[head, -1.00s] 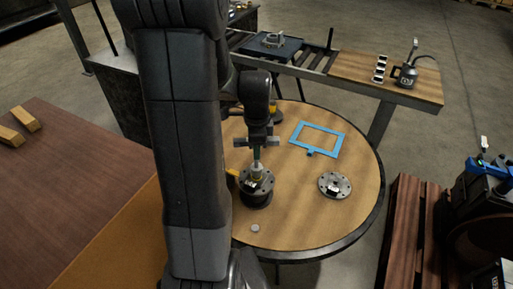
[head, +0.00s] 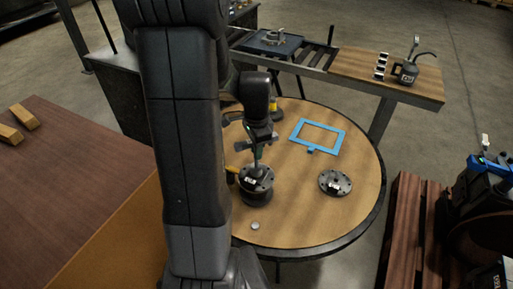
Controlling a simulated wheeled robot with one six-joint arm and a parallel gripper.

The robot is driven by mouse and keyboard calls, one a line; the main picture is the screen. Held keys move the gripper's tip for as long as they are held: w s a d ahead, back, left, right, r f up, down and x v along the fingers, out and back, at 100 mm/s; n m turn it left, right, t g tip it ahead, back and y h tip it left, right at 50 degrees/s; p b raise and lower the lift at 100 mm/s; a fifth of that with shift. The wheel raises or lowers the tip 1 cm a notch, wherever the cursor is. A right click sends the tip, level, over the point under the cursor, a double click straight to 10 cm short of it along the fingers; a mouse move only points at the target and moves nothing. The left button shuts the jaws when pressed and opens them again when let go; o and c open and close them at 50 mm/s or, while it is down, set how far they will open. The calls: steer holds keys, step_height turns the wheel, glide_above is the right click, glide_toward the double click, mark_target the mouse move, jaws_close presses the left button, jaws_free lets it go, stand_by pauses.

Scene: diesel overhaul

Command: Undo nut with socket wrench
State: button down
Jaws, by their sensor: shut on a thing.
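The wrench's lower end meets the top of a dark round flanged part (head: 257,195) standing on the table. The nut is too small and too hidden under the wrench to make out, so I cannot tell whether the socket is seated on it.
A second dark flanged disc (head: 335,183) lies to the right, with a blue frame (head: 317,137) behind it. A small round piece (head: 255,225) lies near the front edge. A yellow-handled thing (head: 232,170) is left of the flanged part. An oil can (head: 406,70) stands on the back bench.

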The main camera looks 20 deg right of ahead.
steer(key=n, duration=0.7)
steer(key=shift+n, duration=0.3)
steer(key=n, duration=0.7)
steer(key=shift+r, duration=0.1)
steer(key=c, duration=1.9)
jaws_free()
steer(key=shift+c, duration=0.2)
jaws_close()
steer(key=shift+r, duration=0.15)
steer(key=shift+r+p, duration=1.4)
steer(key=shift+r, duration=0.2)
